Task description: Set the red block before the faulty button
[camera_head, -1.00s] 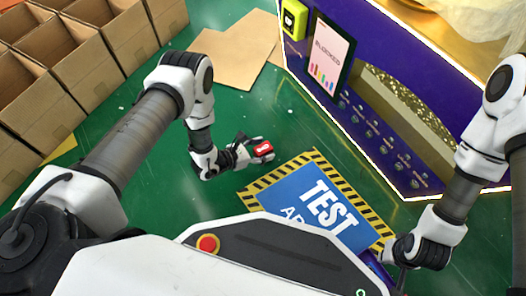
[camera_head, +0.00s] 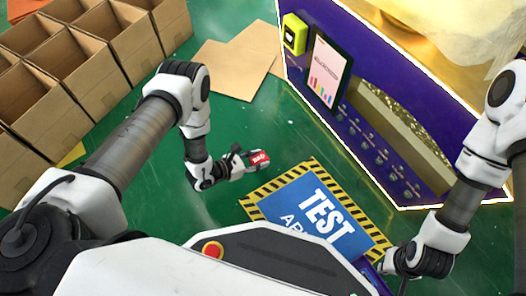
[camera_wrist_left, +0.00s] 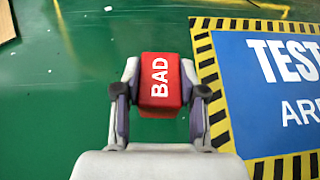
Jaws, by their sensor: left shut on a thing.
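The red block (camera_head: 259,159) carries white lettering, which reads "BAD" in the left wrist view (camera_wrist_left: 159,80). My left gripper (camera_head: 247,163) is shut on it, with one finger on each side, over the green floor just left of the test mat. I cannot tell which button is faulty. My right gripper (camera_head: 393,264) is at the lower right by the mat's corner; its fingers are too unclear to tell open from shut.
The blue test mat (camera_head: 300,195) with a yellow-black border lies between my arms. Open cardboard boxes (camera_head: 60,60) stand at the upper left. Flat brown sheets (camera_head: 225,68) lie on the floor near the machine. A screen (camera_head: 325,72) and a yellow device (camera_head: 294,35) are on the machine.

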